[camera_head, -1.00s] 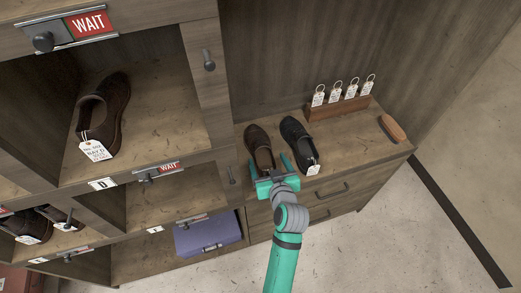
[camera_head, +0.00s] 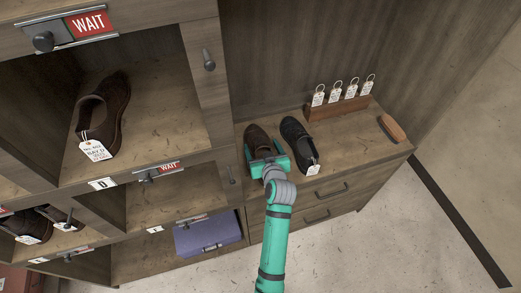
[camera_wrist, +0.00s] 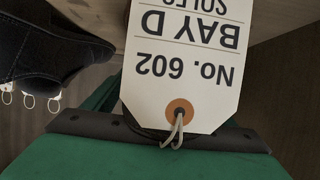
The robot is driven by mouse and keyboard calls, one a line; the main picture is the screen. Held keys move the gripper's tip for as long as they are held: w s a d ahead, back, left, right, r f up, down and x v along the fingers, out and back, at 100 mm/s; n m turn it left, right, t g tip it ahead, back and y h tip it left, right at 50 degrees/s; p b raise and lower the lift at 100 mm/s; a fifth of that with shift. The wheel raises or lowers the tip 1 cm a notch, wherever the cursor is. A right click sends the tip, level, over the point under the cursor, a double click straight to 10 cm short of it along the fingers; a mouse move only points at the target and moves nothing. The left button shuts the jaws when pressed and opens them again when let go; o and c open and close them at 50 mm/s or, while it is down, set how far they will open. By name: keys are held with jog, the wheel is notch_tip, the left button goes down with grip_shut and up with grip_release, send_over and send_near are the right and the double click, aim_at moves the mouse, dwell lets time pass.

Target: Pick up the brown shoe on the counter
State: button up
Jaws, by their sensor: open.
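The brown shoe (camera_head: 256,136) lies on the counter (camera_head: 345,160), its toe towards the back wall. My gripper (camera_head: 266,156) is open over the heel end of the shoe and hides that part of it. In the wrist view a white tag (camera_wrist: 185,65) reading "No. 602" and "BAY D" fills the middle, upside down, tied with string, right in front of my gripper's green body (camera_wrist: 150,158). The brown shoe itself is mostly hidden in the wrist view. Whether the fingers touch the shoe cannot be told.
A black shoe (camera_head: 298,142) with a white tag stands close on the right; it also shows in the wrist view (camera_wrist: 45,50). Behind it is a wooden rack (camera_head: 340,107) of several tags. A brush (camera_head: 392,128) lies at the right. Cubbies (camera_head: 200,85) rise on the left.

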jog(key=c, duration=1.5)
jog(key=shift+r, duration=0.1)
